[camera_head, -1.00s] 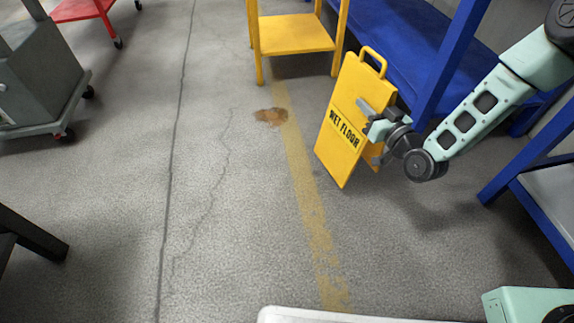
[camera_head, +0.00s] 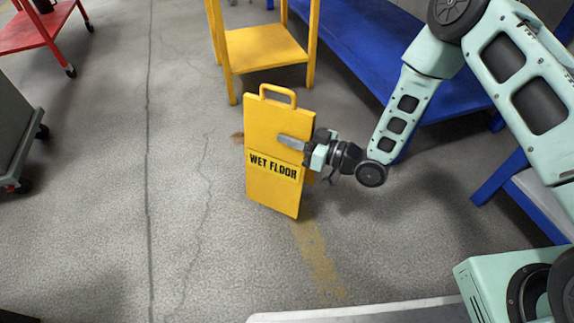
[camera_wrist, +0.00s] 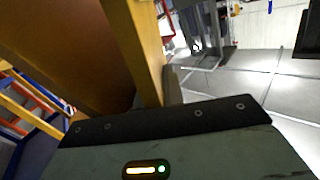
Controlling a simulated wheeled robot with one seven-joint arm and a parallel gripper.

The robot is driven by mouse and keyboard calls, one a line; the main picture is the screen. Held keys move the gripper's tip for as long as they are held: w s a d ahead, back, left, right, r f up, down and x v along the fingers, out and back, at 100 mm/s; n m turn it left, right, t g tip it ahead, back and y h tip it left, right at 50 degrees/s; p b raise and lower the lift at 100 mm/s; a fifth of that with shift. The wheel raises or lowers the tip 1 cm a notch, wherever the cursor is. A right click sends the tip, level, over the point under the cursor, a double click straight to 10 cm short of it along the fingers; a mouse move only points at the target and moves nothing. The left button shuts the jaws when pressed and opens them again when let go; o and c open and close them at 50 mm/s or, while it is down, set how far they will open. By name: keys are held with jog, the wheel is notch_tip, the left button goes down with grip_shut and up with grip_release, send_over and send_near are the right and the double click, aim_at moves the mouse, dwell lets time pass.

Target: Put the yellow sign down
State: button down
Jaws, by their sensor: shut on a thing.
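The yellow sign (camera_head: 272,190) with "WET FLOOR" in black stands near the middle of the head view, upright and slightly tilted, its handle at the top. My gripper (camera_head: 296,145) is shut on the sign's right side, with one finger across the front panel above the lettering. In the wrist view the sign's yellow edge (camera_wrist: 143,50) rises from between the jaws, close to the camera. Whether the sign's lower edge touches the floor is hard to tell. The far finger is hidden behind the panel.
A yellow stand (camera_head: 265,45) is just behind the sign. A blue bench (camera_head: 350,50) runs behind my arm at the right. A red cart (camera_head: 35,35) and a grey cart (camera_head: 15,125) are at the left. The grey floor (camera_head: 190,240) left and front is clear.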

jog(key=shift+f+b, duration=1.45)
jog(key=shift+f, duration=1.55)
jog(key=shift+f, duration=0.2)
jog(key=c, duration=1.5)
grip_release()
jog(key=shift+r, duration=0.15)
jog(key=shift+d+r, duration=0.1)
jog(key=shift+d, duration=0.15)
jog(key=p, duration=0.6)
send_near(292, 154)
jog(key=shift+w+d+f, duration=0.2)
jog(key=shift+d+f, duration=0.2)
jog(key=shift+f, duration=0.15)
jog(key=shift+w+d+f, duration=0.2)
jog(key=shift+d+f, duration=0.2)
jog(key=shift+f, duration=0.1)
